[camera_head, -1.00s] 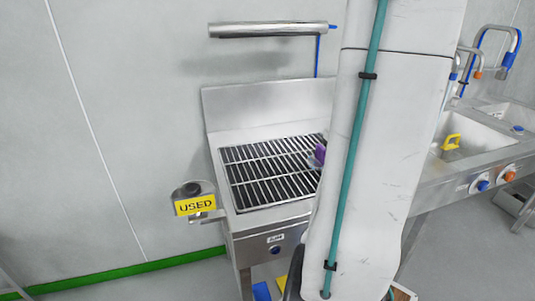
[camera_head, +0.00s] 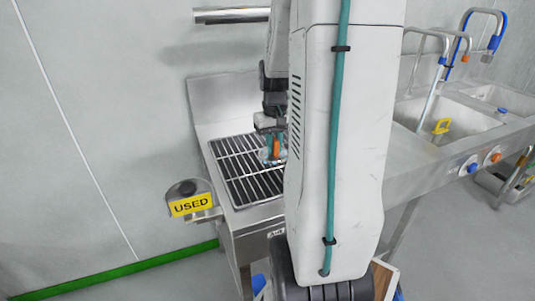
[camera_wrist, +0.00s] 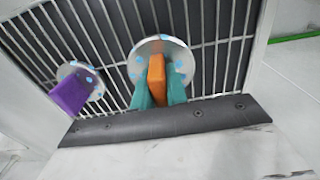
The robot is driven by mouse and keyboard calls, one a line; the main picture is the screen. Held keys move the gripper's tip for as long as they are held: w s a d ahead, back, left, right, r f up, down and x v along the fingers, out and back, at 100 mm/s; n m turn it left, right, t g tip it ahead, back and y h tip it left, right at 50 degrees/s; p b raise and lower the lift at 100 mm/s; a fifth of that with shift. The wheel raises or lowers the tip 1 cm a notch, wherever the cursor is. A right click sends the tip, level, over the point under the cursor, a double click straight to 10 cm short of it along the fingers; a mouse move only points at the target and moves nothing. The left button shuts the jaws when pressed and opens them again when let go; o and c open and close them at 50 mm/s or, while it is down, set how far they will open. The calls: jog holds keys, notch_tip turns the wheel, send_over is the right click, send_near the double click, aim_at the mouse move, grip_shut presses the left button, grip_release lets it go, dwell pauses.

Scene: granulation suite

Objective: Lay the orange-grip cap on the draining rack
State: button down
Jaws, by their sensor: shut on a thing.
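The orange-grip cap (camera_wrist: 157,75) is a round metal disc with blue spots and an orange block grip. My gripper (camera_wrist: 158,92) is shut on the orange grip, with a teal finger on each side. The cap is at the slats of the draining rack (camera_wrist: 215,62); I cannot tell whether it touches them. In the head view the cap's orange grip (camera_head: 276,147) and my gripper (camera_head: 272,150) are over the right part of the rack (camera_head: 236,172). My arm hides the rack's right edge.
A purple-grip cap (camera_wrist: 74,92) lies on the rack left of the orange one in the wrist view. A yellow USED sign (camera_head: 191,205) stands at the rack's left. Sinks (camera_head: 455,120) with taps and a yellow-handled thing (camera_head: 441,126) are at the right. The rack's left part is clear.

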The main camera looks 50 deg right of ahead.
aim_at(267, 154)
jog(key=shift+w+a+f, duration=0.15)
jog(key=shift+w+a, duration=0.15)
jog(key=shift+w, duration=0.25)
jog(key=shift+w+a+f, duration=0.1)
jog(key=shift+w+a, duration=0.15)
jog(key=shift+w, duration=0.3)
jog(key=shift+f, duration=1.65)
jog(key=shift+s, duration=0.1)
jog(key=c, duration=1.4)
grip_release()
jog(key=shift+f, duration=0.1)
